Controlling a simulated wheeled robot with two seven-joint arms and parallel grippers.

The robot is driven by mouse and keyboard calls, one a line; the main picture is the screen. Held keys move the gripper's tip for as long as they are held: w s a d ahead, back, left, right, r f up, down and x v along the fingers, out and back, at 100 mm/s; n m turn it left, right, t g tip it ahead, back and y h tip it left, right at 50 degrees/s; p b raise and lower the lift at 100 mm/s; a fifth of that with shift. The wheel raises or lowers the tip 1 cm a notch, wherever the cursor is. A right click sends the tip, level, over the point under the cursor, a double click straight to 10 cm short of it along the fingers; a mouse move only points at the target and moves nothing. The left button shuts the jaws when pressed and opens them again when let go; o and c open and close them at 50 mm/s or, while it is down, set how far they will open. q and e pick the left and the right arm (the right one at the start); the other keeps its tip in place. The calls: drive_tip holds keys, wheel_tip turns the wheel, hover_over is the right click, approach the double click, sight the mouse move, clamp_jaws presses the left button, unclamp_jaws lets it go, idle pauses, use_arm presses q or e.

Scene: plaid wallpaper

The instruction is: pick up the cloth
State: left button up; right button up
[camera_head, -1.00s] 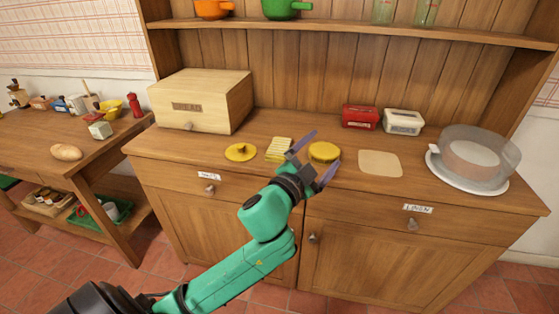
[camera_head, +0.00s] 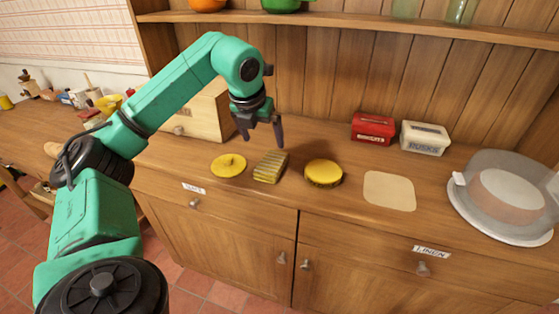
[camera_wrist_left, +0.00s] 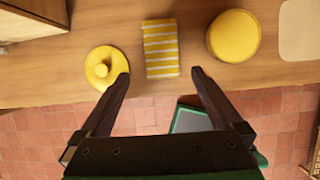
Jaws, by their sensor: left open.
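The cloth (camera_head: 270,167) is a folded yellow-and-white striped piece lying on the wooden sideboard top, between a yellow lid with a knob (camera_head: 229,165) and a round yellow tin (camera_head: 323,173). My left gripper (camera_head: 263,138) is open and empty, pointing down, above the counter just behind the cloth in the head view. In the left wrist view the cloth (camera_wrist_left: 161,48) shows whole, ahead of the gap between the spread fingertips (camera_wrist_left: 160,74). Nothing is between the fingers. My right gripper is not in view.
A bread box (camera_head: 200,115) stands behind my left arm, partly hidden. A flat beige square (camera_head: 389,191) lies right of the tin. A red box (camera_head: 373,128), a white box (camera_head: 425,138) and a clear-domed cake stand (camera_head: 508,192) stand further right. A shelf (camera_head: 350,26) runs above.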

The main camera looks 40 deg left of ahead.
sight(269, 164)
use_arm(q)
drive_tip(key=f, duration=0.3)
drive_tip(key=shift+a+f, duration=0.35)
drive_tip(key=shift+w+x, duration=0.2)
drive_tip(key=shift+x, duration=0.75)
drive_tip(key=x, duration=0.1)
drive_tip(key=p+x, duration=0.1)
drive_tip(key=x, duration=0.3)
drive_tip(key=shift+w+d, duration=0.1)
drive_tip(key=shift+d, duration=0.15)
drive_tip(key=shift+w+f, duration=0.1)
drive_tip(key=shift+f, duration=0.2)
drive_tip(key=shift+a, duration=0.1)
drive_tip(key=shift+c, duration=0.6)
drive_tip(key=c, duration=1)
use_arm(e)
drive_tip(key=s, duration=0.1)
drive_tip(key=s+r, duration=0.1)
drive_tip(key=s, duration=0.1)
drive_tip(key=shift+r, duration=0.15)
